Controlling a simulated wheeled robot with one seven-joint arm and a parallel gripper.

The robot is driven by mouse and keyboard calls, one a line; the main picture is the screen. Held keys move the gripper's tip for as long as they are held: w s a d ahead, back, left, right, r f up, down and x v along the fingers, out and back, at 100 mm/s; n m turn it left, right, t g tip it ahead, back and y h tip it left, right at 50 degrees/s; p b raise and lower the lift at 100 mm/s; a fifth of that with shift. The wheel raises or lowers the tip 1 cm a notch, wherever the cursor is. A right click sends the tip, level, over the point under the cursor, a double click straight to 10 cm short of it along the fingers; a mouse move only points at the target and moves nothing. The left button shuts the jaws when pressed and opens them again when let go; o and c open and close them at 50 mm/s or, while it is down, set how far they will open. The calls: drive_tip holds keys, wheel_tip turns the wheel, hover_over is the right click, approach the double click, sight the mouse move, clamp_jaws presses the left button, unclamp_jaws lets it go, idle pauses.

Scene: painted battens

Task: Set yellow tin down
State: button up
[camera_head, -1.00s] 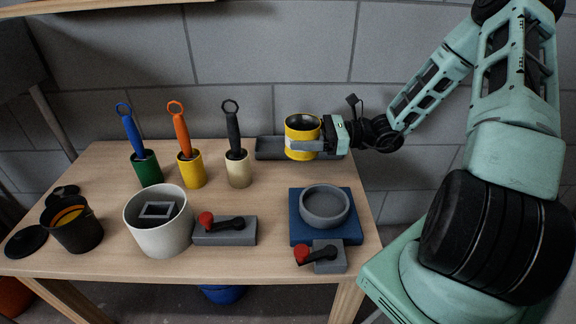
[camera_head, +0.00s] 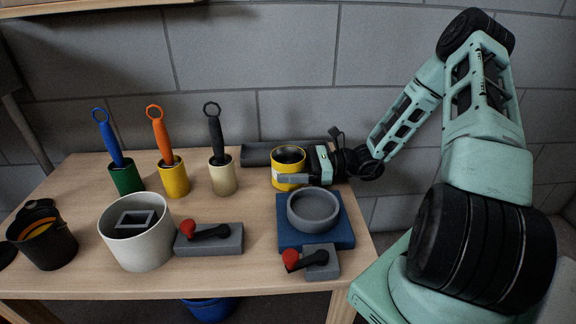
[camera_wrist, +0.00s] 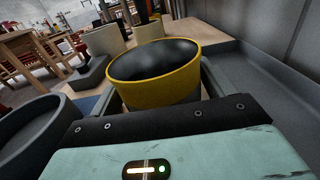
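The yellow tin (camera_head: 287,180) is upright and open-topped, with a dark inside and a pale label patch on its side. My gripper (camera_head: 291,179) is shut around it from the right. In the wrist view the tin (camera_wrist: 160,88) sits between the two fingers, its rim above them. In the head view it is low at the back right of the table (camera_head: 255,205), in front of the grey tray (camera_head: 257,155) and behind the grey round dish (camera_head: 314,224). I cannot tell whether its base touches the table.
The dish stands on a blue square block (camera_head: 340,236) close in front of the tin. Pots holding brushes with blue (camera_head: 108,139), orange (camera_head: 161,136) and black (camera_head: 216,134) handles stand left. A white pot (camera_head: 135,245) and two red-knobbed grey blocks (camera_head: 225,240) (camera_head: 322,265) are nearer the front.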

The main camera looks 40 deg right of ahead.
drive_tip(key=shift+o, duration=0.9)
drive_tip(key=shift+d+r, duration=0.1)
drive_tip(key=shift+r, duration=0.1)
drive_tip(key=p+v, duration=0.4)
drive_tip(key=v, duration=0.6)
drive_tip(key=shift+s+d, duration=0.2)
drive_tip(key=shift+s, duration=0.05)
drive_tip(key=shift+s+d, duration=0.35)
drive_tip(key=shift+d, duration=0.15)
